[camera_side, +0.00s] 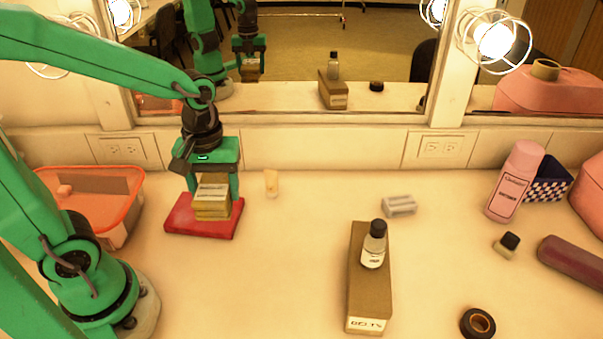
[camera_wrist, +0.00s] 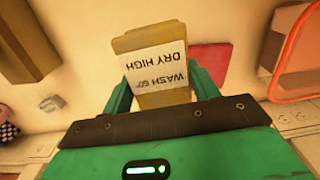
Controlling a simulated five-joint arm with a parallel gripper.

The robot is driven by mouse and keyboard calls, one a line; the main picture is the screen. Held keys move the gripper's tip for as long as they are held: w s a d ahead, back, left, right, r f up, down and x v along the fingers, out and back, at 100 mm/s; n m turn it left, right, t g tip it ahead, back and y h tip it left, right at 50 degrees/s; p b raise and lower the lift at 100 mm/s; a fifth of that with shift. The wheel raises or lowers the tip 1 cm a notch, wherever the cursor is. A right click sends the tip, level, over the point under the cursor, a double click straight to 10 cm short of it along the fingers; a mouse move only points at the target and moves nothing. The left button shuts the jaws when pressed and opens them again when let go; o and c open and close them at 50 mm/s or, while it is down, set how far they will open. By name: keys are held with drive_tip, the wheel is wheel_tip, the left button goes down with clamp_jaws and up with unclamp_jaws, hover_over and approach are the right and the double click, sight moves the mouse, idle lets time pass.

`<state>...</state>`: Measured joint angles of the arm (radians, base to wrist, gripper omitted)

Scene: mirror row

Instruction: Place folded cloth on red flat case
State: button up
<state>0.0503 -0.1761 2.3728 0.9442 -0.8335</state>
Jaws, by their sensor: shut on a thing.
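The folded cloth (camera_side: 212,201) is a yellow-tan block with a white label. My gripper (camera_side: 212,190) is shut on it, with one green finger on each side. In the wrist view the cloth (camera_wrist: 152,42) shows its label, reading WASH 60 and DRY HIGH, between the fingers of my gripper (camera_wrist: 160,92). The red flat case (camera_side: 184,224) lies on the counter at left; in the side view the cloth's lower edge overlaps its top. I cannot tell whether the cloth touches it. Part of the case (camera_wrist: 212,62) shows right of the cloth in the wrist view; the cloth hides the rest.
An orange-rimmed bin (camera_side: 118,205) stands close left of the case. A small tube (camera_side: 271,184) stands to its right. A brown box (camera_side: 368,295) with a black-capped bottle (camera_side: 374,250) is mid-counter. The mirror (camera_side: 300,45) rises behind. Counter between case and box is clear.

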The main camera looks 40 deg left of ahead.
drive_tip(key=shift+s, duration=0.2)
drive_tip(key=shift+a, duration=0.1)
drive_tip(key=shift+a+f, duration=0.1)
drive_tip(key=a+f, duration=0.2)
drive_tip(key=a, duration=0.1)
drive_tip(key=w+a+f, duration=0.1)
drive_tip(key=a+f, duration=0.1)
drive_tip(key=a, duration=0.2)
drive_tip(key=w+a+f, duration=0.1)
drive_tip(key=a+f, duration=0.2)
drive_tip(key=a, duration=0.1)
drive_tip(key=shift+w+a, duration=0.1)
drive_tip(key=shift+w, duration=0.05)
drive_tip(key=shift+f, duration=1.95)
drive_tip(key=shift+f, duration=0.15)
